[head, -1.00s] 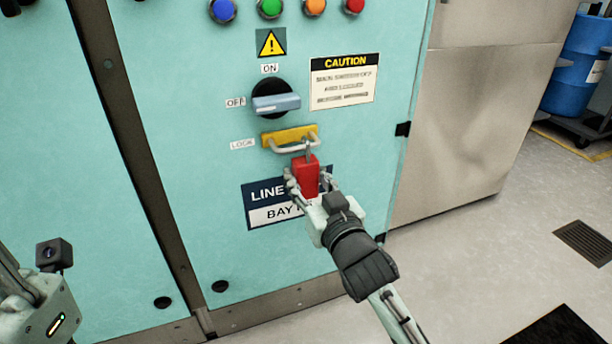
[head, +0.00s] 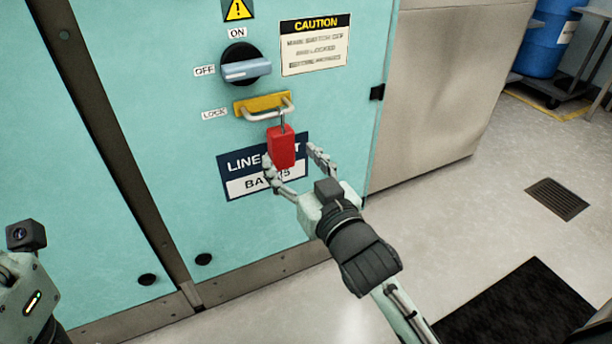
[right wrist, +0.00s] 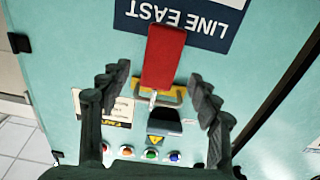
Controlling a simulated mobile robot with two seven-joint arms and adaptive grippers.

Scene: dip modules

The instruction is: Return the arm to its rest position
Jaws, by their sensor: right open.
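A red padlock (head: 281,147) hangs by its shackle from the yellow lock hasp (head: 263,103) on the teal cabinet. My right gripper (head: 296,166) is open just below and in front of it, with a finger on either side and clear space at the right finger. In the right wrist view the padlock (right wrist: 163,58) shows between the spread fingers (right wrist: 160,90), apart from both. The rotary switch (head: 246,67) above has its handle lying level, toward the OFF label. My left arm shows at the lower left edge; its fingers are out of view.
The cabinet face (head: 130,160) stands close ahead of the right gripper. A caution sign (head: 316,45) and a warning label are above. A metal panel (head: 440,90) stands to the right. Open floor with a grate (head: 557,198) and a dark mat (head: 515,310) lies at the right.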

